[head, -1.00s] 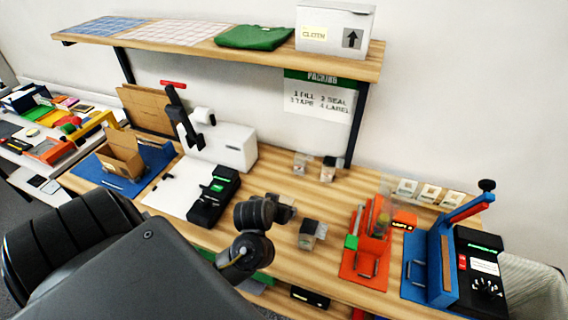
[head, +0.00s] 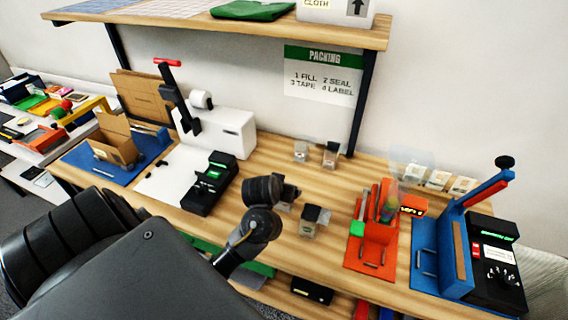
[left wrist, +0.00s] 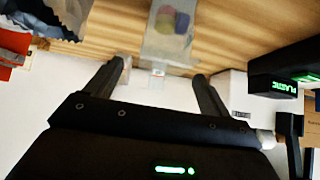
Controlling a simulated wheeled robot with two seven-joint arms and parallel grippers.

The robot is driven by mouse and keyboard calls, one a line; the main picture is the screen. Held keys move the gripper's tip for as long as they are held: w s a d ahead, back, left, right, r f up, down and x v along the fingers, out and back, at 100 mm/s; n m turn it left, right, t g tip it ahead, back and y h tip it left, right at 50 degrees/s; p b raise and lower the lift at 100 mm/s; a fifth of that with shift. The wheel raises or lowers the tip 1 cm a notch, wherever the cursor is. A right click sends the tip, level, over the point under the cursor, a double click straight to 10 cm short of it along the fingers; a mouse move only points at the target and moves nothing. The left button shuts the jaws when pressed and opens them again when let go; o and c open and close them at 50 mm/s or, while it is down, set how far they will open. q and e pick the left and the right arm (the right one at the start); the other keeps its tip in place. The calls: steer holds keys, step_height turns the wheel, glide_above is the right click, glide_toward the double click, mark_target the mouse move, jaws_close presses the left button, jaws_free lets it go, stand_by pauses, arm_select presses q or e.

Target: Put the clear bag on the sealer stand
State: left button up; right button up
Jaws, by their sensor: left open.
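A blue stand with a raised red-handled lever (head: 455,252), which looks like the sealer, stands at the bench's right end. My right gripper is not in view.
A black device (head: 209,186) is to the left. Two small packets (head: 316,153) stand behind.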

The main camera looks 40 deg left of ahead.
arm_select(q)
steer(key=b+x, duration=0.2)
steer(key=x, duration=0.1)
steer(key=shift+w+a+f, duration=0.1)
steer(key=shift+a+f, duration=0.05)
steer(key=shift+f, duration=0.15)
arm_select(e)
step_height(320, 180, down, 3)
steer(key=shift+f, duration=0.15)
arm_select(q)
steer(key=shift+r, duration=0.1)
steer(key=shift+c, duration=0.4)
